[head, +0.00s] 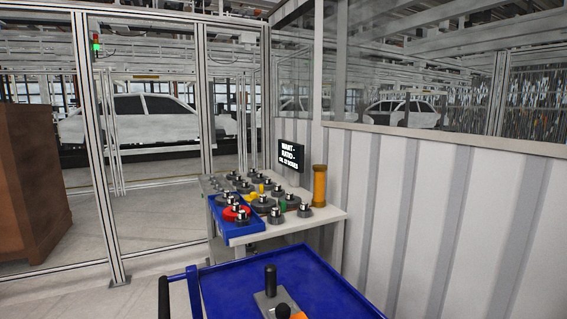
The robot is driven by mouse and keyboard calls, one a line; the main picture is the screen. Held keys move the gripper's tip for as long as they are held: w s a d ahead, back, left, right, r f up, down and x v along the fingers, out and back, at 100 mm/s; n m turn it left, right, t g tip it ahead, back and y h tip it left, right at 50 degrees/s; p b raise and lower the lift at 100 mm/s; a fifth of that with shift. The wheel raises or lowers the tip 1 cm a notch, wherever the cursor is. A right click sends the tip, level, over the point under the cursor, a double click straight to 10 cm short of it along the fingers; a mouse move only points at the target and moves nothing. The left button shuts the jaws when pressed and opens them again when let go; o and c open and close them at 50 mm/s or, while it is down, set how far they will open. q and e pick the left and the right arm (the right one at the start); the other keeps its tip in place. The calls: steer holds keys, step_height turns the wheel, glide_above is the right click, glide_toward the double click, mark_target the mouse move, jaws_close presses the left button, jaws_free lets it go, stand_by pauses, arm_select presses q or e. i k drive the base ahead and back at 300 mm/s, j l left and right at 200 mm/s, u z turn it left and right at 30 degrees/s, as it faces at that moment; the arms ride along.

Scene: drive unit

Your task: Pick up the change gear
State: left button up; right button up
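Several dark gears with shiny metal hubs stand on a light workbench (316,222) against the right wall. One larger dark gear (263,204) is near the middle of the group. A red gear (236,213) with a dark hub lies in a blue tray (248,229) at the bench's front left. Small yellow and green pieces show among the gears. I cannot tell which of these is the change gear. Neither of my grippers is in view.
A dark sign (291,155) with white text stands behind the gears. An orange-brown cylinder (319,186) stands at the bench's right. A blue cart (325,285) is in front, carrying a grey plate with a black knob (271,280). A brown box (35,180) stands left; floor between is clear.

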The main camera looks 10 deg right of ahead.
mark_target(229, 214)
steer(key=i+j+u, duration=0.1)
steer(key=j+u, duration=0.15)
steer(key=i+j+u, duration=0.1)
steer(key=j+u, duration=0.15)
steer(key=j, duration=0.2)
steer(key=i+j+u, duration=0.1)
steer(key=j+u, duration=0.15)
steer(key=i+j+u, duration=0.25)
steer(key=i+z, duration=0.45)
steer(key=i, duration=0.15)
steer(key=i+j+z, duration=0.25)
steer(key=i+z, duration=0.2)
steer(key=i, duration=0.15)
